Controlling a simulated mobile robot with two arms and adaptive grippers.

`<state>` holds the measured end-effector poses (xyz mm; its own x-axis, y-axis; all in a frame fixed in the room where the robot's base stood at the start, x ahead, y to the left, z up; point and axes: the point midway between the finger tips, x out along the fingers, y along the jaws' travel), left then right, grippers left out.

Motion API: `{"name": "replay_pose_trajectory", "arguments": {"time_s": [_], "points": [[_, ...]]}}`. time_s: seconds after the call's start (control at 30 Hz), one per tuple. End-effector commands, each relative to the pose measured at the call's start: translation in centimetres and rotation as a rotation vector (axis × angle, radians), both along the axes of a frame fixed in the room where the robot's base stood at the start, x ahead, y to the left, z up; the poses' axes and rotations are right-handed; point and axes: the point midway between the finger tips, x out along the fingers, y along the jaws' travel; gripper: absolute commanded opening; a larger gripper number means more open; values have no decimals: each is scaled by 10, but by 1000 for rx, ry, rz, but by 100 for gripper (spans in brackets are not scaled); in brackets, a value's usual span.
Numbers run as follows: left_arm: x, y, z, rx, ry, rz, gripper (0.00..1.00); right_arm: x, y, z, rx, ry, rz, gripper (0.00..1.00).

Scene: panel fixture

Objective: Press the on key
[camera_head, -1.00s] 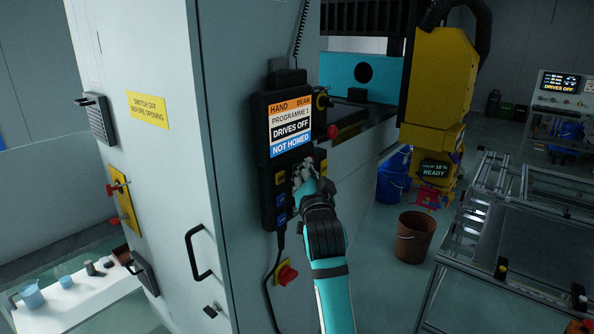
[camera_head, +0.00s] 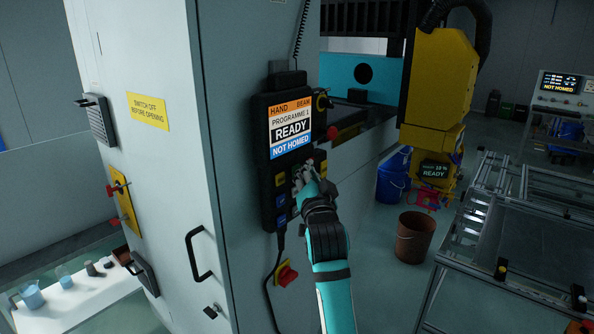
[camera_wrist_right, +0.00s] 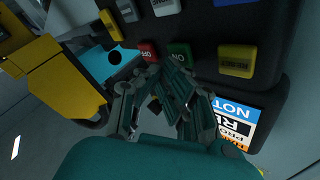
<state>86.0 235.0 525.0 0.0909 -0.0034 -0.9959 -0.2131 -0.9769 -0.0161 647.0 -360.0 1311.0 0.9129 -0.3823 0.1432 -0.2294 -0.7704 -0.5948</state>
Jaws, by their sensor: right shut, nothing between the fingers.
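The black hand pendant (camera_head: 267,165) hangs on the grey cabinet. Its screen (camera_head: 290,128) reads "READY" and "NOT HOMED". In the right wrist view the green on key (camera_wrist_right: 180,53) sits beside the red off key (camera_wrist_right: 148,50), with their lettering turned over. My right gripper (camera_head: 304,175) is shut and empty at the pendant's keys. In the wrist view its fingertips (camera_wrist_right: 170,72) overlap the edge of the green key; I cannot tell whether they touch it. In the head view the gripper hides the on key. My left gripper is not in view.
Yellow and blue keys (camera_wrist_right: 237,60) lie close to the fingertips. A red emergency knob (camera_head: 287,274) is below the pendant, by its hanging cable. A brown bucket (camera_head: 414,238) and a metal frame table (camera_head: 510,240) stand to the right.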

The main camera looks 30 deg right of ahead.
Motion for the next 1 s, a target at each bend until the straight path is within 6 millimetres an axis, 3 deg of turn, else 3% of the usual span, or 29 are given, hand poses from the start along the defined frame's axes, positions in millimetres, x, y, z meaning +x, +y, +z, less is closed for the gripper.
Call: {"name": "replay_pose_trajectory", "arguments": {"time_s": [0.47, 1.0], "points": [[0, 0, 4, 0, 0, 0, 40, -8, -3, 0, -2, 1, -2, 0], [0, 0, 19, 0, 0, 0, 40, -51, -21, 1, -2, 1, -2, 0]]}}
